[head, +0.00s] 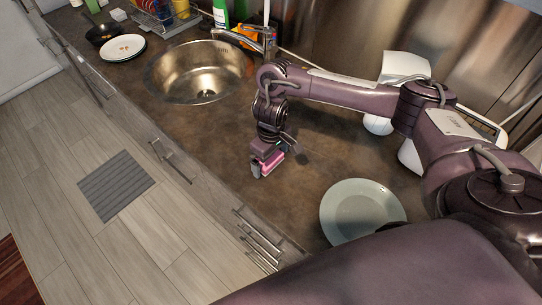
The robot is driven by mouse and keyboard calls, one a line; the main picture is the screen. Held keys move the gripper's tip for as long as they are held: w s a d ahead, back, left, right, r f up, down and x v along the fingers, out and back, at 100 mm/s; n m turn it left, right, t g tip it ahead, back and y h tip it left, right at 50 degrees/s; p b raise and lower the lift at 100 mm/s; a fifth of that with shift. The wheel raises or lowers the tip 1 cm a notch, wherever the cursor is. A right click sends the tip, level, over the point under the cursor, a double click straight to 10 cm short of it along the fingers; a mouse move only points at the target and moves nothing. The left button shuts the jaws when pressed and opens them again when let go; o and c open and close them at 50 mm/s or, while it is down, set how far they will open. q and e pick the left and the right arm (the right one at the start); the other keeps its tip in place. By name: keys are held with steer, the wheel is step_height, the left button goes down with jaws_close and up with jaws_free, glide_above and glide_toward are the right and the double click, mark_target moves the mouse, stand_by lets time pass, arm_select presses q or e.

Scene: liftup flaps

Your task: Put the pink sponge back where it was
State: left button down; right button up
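The pink sponge (270,164) is in my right gripper (266,165), with a finger on its near side. The gripper points down over the brown countertop, right of the round sink and left of the pale plate. I cannot tell whether the sponge touches the counter. My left gripper is not in view.
The round metal sink (203,82) and its faucet (249,42) are at the back left. A pale green plate (359,211) lies at the front right, and a white appliance (402,68) stands at the back. A white plate (123,47) with food lies at far left. Counter (205,125) between sink and gripper is clear.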

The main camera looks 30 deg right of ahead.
mark_target(271, 159)
step_height(271, 159, up, 12)
steer(key=p, duration=0.4)
steer(key=shift+r, duration=0.2)
stand_by(0.5)
